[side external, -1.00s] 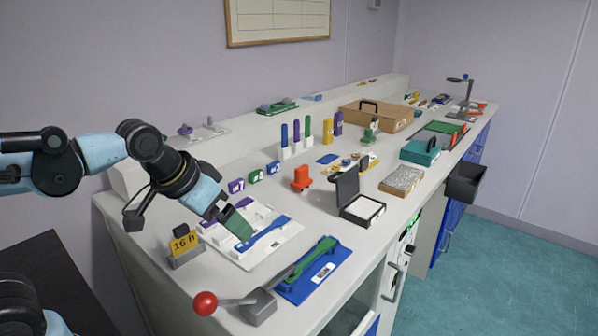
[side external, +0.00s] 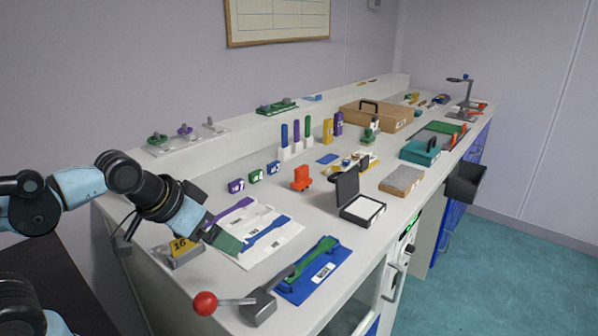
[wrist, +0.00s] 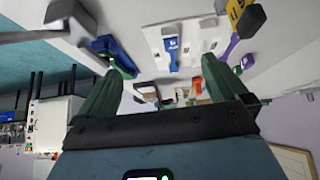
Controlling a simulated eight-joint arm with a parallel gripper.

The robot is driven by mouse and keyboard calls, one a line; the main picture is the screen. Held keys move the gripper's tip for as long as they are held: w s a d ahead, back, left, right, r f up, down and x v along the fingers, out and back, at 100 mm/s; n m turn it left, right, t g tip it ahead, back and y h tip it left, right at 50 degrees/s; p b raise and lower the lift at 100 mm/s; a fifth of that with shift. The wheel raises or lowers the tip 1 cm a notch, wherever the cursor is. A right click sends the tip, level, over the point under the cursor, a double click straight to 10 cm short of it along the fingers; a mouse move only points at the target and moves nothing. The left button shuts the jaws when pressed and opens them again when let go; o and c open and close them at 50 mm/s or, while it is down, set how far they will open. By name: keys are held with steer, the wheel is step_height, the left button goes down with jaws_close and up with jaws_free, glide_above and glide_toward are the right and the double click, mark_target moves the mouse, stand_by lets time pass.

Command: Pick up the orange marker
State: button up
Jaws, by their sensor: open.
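An upright orange block-like object (side external: 301,179) stands on the bench, behind and to the right of the white tray; it is the nearest orange thing, but I cannot tell whether it is the orange marker. My gripper (side external: 229,242) has green fingers and is low over the left part of the white tray (side external: 275,248), beside a blue dumbbell-shaped piece (side external: 266,234). The orange object is well away from it. In the wrist view my gripper (wrist: 162,70) is open, with nothing between the fingers.
A yellow "16" sign (side external: 181,246) stands left of the gripper. A red-knobbed lever (side external: 205,303) and blue fixture (side external: 312,275) are in front. An open black case (side external: 350,190) stands right of the orange object. A rack of upright coloured sticks (side external: 296,150) stands behind.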

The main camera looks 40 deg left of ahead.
steer(key=c, duration=0.9)
step_height(320, 180, up, 6)
steer(key=g+y, duration=0.1)
steer(key=y, duration=0.1)
glide_above(301, 168)
steer(key=s+d, duration=0.2)
steer(key=s, duration=0.5)
steer(key=shift+x, duration=6)
